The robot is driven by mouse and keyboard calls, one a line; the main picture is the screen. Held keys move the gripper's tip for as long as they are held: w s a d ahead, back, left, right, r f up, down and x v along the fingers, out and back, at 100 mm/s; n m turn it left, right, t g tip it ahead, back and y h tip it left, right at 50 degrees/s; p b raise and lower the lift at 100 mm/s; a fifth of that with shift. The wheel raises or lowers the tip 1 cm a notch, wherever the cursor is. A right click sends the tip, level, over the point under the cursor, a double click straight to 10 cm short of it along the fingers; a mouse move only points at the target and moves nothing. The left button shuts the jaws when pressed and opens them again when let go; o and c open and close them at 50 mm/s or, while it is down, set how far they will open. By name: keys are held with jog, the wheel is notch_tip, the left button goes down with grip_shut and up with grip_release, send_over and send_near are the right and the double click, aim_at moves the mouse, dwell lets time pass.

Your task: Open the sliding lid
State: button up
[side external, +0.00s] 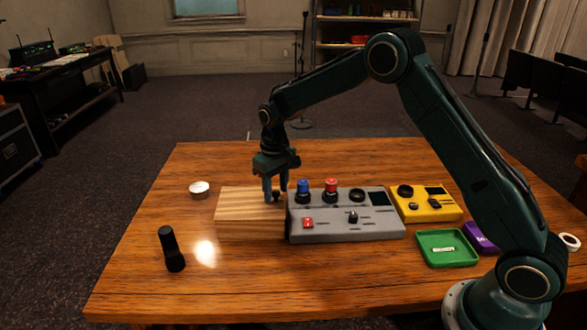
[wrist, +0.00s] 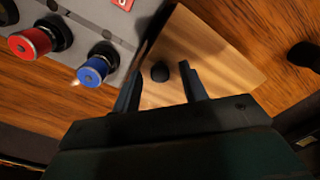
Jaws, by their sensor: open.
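The sliding lid (side external: 243,204) is the striped, light-wood top of a wooden box (side external: 250,229) left of the grey mixing console. It also shows in the wrist view (wrist: 215,60). A small dark knob (wrist: 160,71) stands on the lid near the edge beside the console. My gripper (side external: 276,197) points down over the lid's right part, with its fingers around the knob's sides. In the wrist view my gripper (wrist: 160,80) is open, its two fingers apart with the knob between and slightly beyond them. I cannot tell whether either finger touches the knob.
The grey console (side external: 345,216) with a blue knob (side external: 303,190) and a red knob (side external: 331,189) stands right beside the box. A black cylinder (side external: 171,250) and a white round piece (side external: 199,190) are to the left. A yellow device (side external: 427,204) and green tray (side external: 447,260) are right.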

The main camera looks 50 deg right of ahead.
aim_at(232, 202)
grip_shut()
jog(key=shift+w+a, duration=0.1)
jog(key=shift+w+a+r, duration=0.1)
jog(key=shift+w+a, duration=4)
jog(key=shift+w, duration=0.1)
grip_release()
jog(key=shift+s, duration=0.1)
